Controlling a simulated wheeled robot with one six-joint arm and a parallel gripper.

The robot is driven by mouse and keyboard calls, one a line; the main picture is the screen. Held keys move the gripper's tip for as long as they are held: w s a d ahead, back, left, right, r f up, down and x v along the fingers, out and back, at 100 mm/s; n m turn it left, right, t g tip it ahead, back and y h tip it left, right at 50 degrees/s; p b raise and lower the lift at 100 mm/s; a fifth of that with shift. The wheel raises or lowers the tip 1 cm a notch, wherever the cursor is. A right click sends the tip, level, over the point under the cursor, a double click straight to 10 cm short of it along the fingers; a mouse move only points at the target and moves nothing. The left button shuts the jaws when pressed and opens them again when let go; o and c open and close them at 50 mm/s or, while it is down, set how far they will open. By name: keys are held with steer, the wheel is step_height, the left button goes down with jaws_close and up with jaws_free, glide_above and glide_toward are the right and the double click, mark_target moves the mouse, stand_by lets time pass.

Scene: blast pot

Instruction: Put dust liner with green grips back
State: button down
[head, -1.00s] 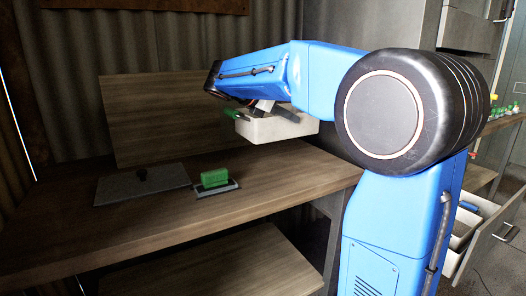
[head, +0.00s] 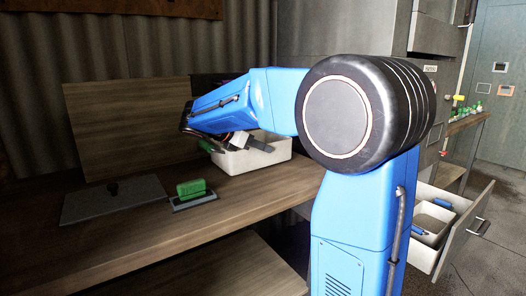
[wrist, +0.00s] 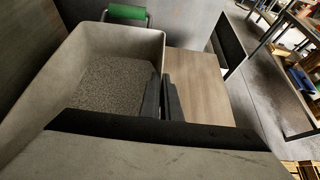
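The dust liner with green grips (head: 262,160) is a pale open box near the right end of the wooden bench, low over the top; I cannot tell whether it touches. One green grip shows at its left end, and a green grip (wrist: 125,13) shows at the far end in the wrist view. Its floor looks speckled grey. My gripper (wrist: 161,78) has two dark fingers close together, one on each side of the liner's right wall, apparently closed on it. In the head view my gripper (head: 264,147) is at the liner, partly hidden by my arm.
A green-handled block (head: 191,188) and a flat grey plate with a black knob (head: 114,200) lie on the bench (head: 170,235) left of the liner. An open drawer (head: 462,232) at right holds a pale box with blue grips (head: 433,222). Small bottles stand on a far shelf.

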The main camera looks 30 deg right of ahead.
steer(key=shift+f, duration=0.5)
steer(key=c, duration=2)
jaws_free()
steer(key=shift+f, duration=0.15)
steer(key=shift+a+r, duration=0.2)
steer(key=shift+r, duration=0.05)
step_height(320, 180, up, 6)
glide_above(233, 163)
steer(key=d, duration=0.1)
steer(key=shift+w+f, duration=0.1)
steer(key=shift+f, duration=0.1)
